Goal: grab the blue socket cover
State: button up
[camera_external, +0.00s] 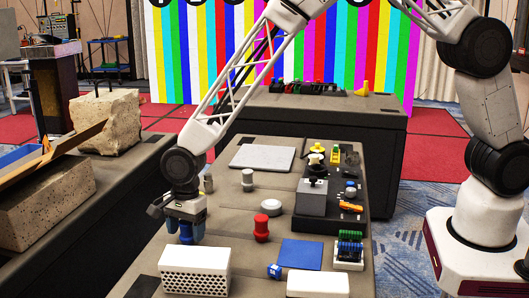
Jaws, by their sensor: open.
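My gripper (185,236) points down at the left edge of the middle table, behind the white perforated box. A dark blue upright piece (187,232) shows between its fingers; it looks like the blue socket cover, but the fingers partly hide it. The jaws are open around it, and I cannot tell whether they touch it. Another small blue piece (274,271) lies at the front, at the left end of a white block, beside a flat blue square (301,253).
The white perforated box (195,272) stands just in front of my gripper. A red knobbed piece (261,228), a white disc (271,208) and grey cylinders (248,179) stand to the right. A dark board (349,213) with several parts fills the right side. A stone block (45,205) is left.

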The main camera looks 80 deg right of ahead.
aim_at(185, 222)
jog(key=c, duration=1)
jog(key=shift+o, duration=0.2)
jog(key=shift+r, duration=0.15)
jog(key=shift+r, duration=4.9)
